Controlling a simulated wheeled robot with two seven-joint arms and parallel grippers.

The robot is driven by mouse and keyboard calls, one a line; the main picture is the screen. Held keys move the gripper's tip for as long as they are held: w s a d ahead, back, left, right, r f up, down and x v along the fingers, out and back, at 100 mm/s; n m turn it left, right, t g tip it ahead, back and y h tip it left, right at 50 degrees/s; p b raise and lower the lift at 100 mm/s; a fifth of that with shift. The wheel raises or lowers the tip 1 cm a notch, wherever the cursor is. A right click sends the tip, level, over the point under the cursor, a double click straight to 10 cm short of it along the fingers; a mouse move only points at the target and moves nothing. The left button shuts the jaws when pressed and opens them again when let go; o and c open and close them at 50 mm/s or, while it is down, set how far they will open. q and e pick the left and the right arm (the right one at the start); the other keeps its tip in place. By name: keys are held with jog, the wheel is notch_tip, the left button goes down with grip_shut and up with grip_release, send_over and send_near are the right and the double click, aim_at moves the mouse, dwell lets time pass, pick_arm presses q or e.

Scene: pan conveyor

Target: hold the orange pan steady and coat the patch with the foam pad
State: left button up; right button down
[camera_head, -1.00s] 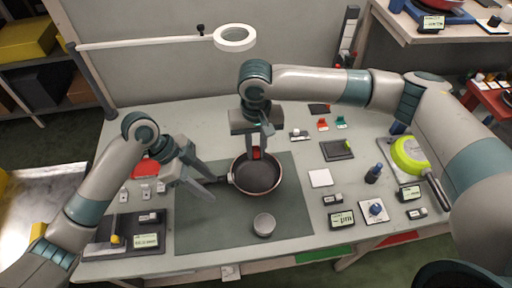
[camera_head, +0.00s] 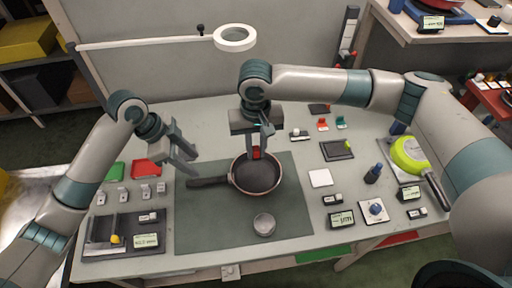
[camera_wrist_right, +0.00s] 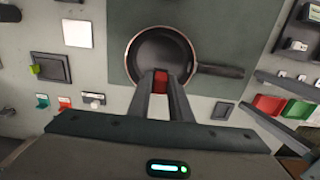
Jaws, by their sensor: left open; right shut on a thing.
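The pan (camera_head: 256,178) has a dark inside and a copper-orange rim. It lies on the dark mat (camera_head: 215,225), its black handle (camera_head: 207,182) pointing left. My right gripper (camera_head: 256,152) is at the pan's far rim, shut on a small red piece (camera_wrist_right: 161,79); I cannot tell whether this is part of the pan or a separate pad. My left gripper (camera_head: 193,167) is open and empty, above and behind the handle's end, apart from it. A grey round piece (camera_head: 264,224) sits on the mat in front of the pan. No distinct patch shows in the pan.
A white square (camera_head: 320,178) lies right of the mat. A green pan (camera_head: 409,155) stands at the far right. A tray with a display (camera_head: 146,241) is at front left. Green and red pieces (camera_head: 146,168) lie behind it. A ring lamp (camera_head: 235,38) hangs over the back.

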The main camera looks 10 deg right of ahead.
aim_at(213, 179)
pick_arm(q)
jog(key=shift+x, duration=5.75)
jog(key=shift+d, duration=0.1)
jog(key=shift+r, duration=0.1)
grip_shut()
